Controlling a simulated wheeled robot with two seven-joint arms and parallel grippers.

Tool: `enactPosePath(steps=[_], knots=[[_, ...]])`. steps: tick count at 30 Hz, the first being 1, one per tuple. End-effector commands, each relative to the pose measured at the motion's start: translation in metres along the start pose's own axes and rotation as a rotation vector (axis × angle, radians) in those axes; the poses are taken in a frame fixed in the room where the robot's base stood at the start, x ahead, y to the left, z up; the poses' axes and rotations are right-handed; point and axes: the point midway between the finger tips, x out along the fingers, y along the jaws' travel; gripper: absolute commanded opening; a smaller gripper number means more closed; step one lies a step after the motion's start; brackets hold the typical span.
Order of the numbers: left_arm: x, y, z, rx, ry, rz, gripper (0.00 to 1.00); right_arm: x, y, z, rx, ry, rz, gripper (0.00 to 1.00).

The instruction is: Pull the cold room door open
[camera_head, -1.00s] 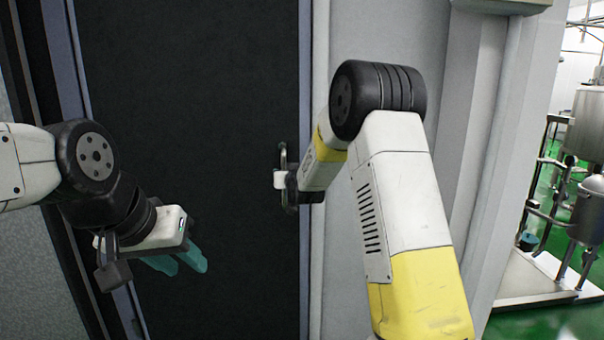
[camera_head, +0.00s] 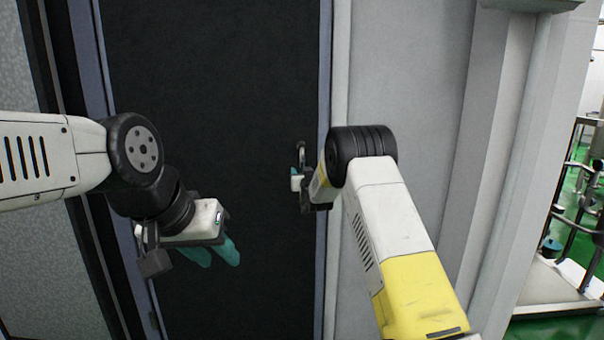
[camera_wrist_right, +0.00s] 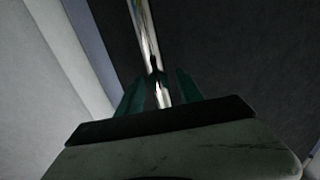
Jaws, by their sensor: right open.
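The cold room door (camera_head: 215,90) is a dark, nearly black panel in the head view, and it looks closed in its frame. Its upright metal handle (camera_head: 301,150) is near the door's right edge. In the right wrist view the handle is a shiny bar (camera_wrist_right: 146,35) that runs down between the teal fingers. My right gripper (camera_wrist_right: 158,90) is open, with a finger on each side of the bar; contact cannot be told. In the head view its fingertips are mostly hidden. My left gripper (camera_head: 214,253) is open and empty, in front of the door's lower left part.
A pale wall (camera_head: 405,75) stands right of the door. A dark and bluish frame (camera_head: 92,60) borders the door's left side. Steel equipment stands on a green floor (camera_head: 545,328) at the far right.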

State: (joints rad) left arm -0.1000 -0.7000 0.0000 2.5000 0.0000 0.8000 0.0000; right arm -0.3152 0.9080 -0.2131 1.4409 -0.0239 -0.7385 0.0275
Motion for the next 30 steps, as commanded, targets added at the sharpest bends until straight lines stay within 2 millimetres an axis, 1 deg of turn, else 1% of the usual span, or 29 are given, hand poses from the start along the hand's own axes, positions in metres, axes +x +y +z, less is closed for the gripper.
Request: enactPosePath(steps=[8,12,14,15,30], knots=[[0.0000,0.0000,0.0000,0.000,0.000,0.000,0.36,0.0015,0.0001,0.0001,0.000,0.000,0.000,0.43],[0.0000,0.0000,0.0000,0.000,0.000,0.000,0.36,0.0014,0.0000,0.0000,0.000,0.000,0.000,0.16],[0.0000,0.0000,0.0000,0.000,0.000,0.000,0.36,0.0014,0.0000,-0.0001,0.000,0.000,0.000,0.04],[0.0000,0.0000,0.0000,0.000,0.000,0.000,0.36,0.0013,0.0000,-0.0001,0.000,0.000,0.000,0.00],[0.0000,0.0000,0.0000,0.000,0.000,0.000,0.36,0.0013,-0.0001,-0.0003,0.000,0.000,0.000,0.00]])
